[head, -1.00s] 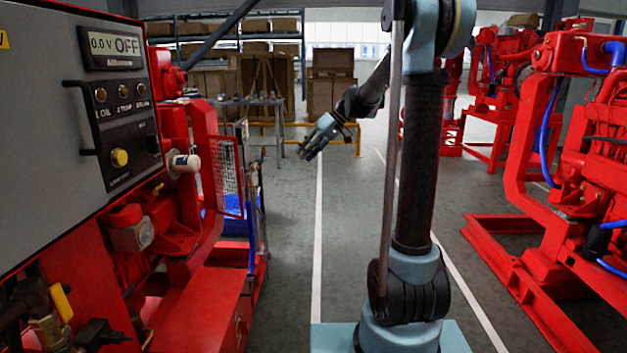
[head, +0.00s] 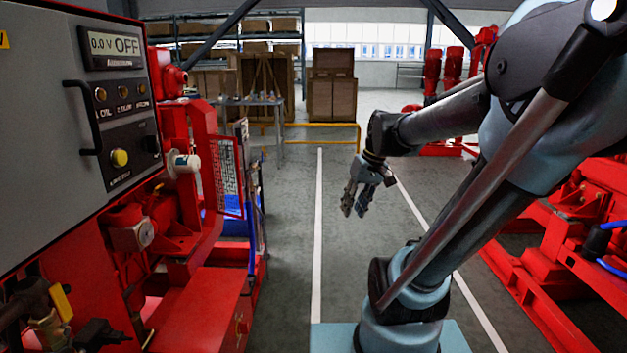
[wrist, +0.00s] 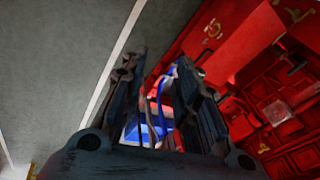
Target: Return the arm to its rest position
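My gripper (head: 354,211) hangs in the air over the aisle in the head view, fingers pointing down. In the wrist view its two dark fingers (wrist: 158,64) stand apart with nothing held between them. My arm leans to the right from its light-blue base, and its forearm reaches back left to the gripper. The red pumpset (head: 205,300) with its grey control panel (head: 60,140) stands at the left, well apart from the gripper. The panel display (head: 113,46) reads "0.0 V OFF". A yellow button (head: 120,157) sits low on the panel.
Another red machine (head: 570,250) stands at the right, partly behind my arm. A yellow rail (head: 320,125), a grey table (head: 250,102) and wooden crates (head: 332,98) are at the back. The grey aisle floor between the machines is clear.

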